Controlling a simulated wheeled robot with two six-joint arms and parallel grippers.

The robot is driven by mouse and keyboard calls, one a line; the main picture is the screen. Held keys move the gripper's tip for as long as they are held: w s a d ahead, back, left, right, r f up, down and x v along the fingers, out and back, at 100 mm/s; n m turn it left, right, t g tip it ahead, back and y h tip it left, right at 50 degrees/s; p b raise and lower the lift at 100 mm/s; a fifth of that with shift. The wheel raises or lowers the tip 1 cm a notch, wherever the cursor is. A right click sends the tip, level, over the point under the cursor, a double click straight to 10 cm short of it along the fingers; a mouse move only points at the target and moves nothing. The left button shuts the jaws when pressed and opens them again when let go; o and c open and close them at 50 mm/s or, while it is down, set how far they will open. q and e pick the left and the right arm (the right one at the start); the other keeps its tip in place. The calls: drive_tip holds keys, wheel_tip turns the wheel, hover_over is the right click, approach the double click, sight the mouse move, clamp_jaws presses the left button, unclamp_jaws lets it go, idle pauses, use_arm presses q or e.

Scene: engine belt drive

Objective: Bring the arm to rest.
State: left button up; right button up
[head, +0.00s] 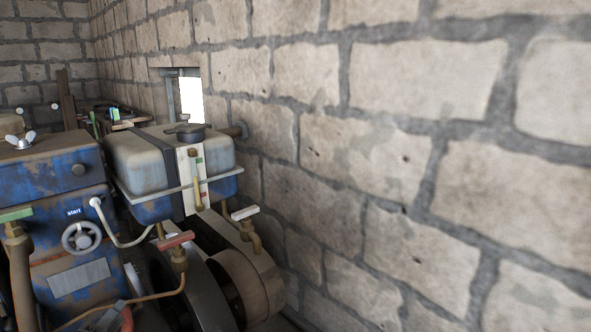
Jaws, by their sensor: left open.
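The blue, worn engine (75,190) stands at the left, with a "start" label and a small round handwheel (82,237) on its face. Beside it is a grey-blue tank (140,160) with a dark cap (187,131). Below the tank are large dark drive wheels (245,285), partly cut off by the bottom edge. What seems to be my left gripper (112,316) shows only in part at the bottom left, low in front of the engine, grey with a reddish part beside it. It is open; I see nothing held in it. My right gripper is not in view.
Pipes carry valves with a green (16,214), a red (176,240) and a white handle (245,212). A stone block wall (400,150) fills the right side, close to the wheels. A small window (190,98) and a bench with items (118,120) are behind.

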use_arm(q)
drive_tip(key=s+d+f+n+g+y, duration=0.1)
drive_tip(key=s+d+f+n+g, duration=0.35)
drive_tip(key=s+n, duration=0.45)
drive_tip(key=s+d+f+n+g+y, duration=0.1)
drive_tip(key=s+d+f+n+g, duration=0.2)
drive_tip(key=s+f+n+g, duration=0.5)
drive_tip(key=s+d+f+n+g+y, duration=0.1)
drive_tip(key=s+d+f+n+g, duration=0.2)
drive_tip(key=s+n, duration=0.65)
wheel_tip(320, 180, down, 24)
drive_tip(key=s+f+m, duration=0.1)
drive_tip(key=s+m, duration=0.1)
drive_tip(key=m, duration=0.1)
drive_tip(key=s+f+g, duration=0.1)
drive_tip(key=s+f, duration=1.4)
drive_tip(key=f, duration=0.1)
drive_tip(key=shift+s+d+h, duration=0.25)
drive_tip(key=shift+d+h, duration=0.15)
drive_tip(key=shift+d, duration=0.05)
drive_tip(key=shift+o, duration=0.5)
drive_tip(key=shift+n+g, duration=0.25)
